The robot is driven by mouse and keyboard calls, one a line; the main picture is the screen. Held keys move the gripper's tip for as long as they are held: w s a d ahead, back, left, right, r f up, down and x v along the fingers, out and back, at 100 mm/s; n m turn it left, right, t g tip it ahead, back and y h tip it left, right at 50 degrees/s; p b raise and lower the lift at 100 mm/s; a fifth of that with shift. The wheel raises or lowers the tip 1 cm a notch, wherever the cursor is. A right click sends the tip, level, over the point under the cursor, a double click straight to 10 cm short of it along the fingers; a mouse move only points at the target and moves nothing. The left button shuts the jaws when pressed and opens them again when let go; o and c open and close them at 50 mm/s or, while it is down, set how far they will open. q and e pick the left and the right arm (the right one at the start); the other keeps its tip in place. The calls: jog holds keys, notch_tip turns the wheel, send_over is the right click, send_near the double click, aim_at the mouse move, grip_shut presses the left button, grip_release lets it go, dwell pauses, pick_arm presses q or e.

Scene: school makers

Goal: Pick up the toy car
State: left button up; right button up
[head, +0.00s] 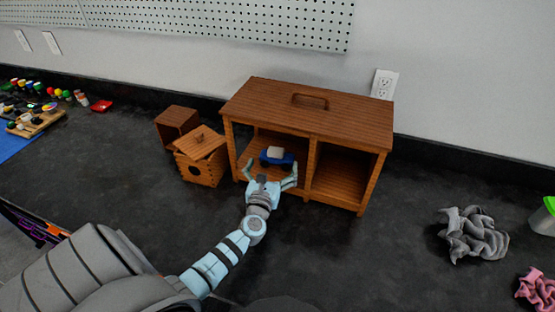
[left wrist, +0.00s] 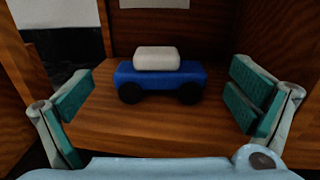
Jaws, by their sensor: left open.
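The toy car (head: 277,157) has a blue body, a white top and black wheels. It sits upright on the wooden floor of the left compartment of a wooden cabinet (head: 308,105). In the left wrist view the car (left wrist: 161,77) is centred ahead, sideways on. My left gripper (head: 269,171) is at the compartment's front opening, with its fingers spread wide. In the left wrist view the teal finger pads of the left gripper (left wrist: 161,108) stand to either side, apart from the car. My right gripper does not show.
The cabinet's right compartment looks empty. Small wooden boxes (head: 200,155) stand left of the cabinet. A crumpled grey cloth (head: 472,236) and a pink cloth (head: 538,290) lie to the right. Colourful small items lie at the far left. The dark counter before the cabinet's right side is clear.

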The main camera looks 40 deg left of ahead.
aim_at(276, 156)
pick_arm(q)
jog(key=b+x, duration=0.1)
jog(key=x, duration=0.5)
jog(key=shift+w, duration=0.1)
jog(key=c, duration=1.4)
jog(key=shift+r, duration=0.1)
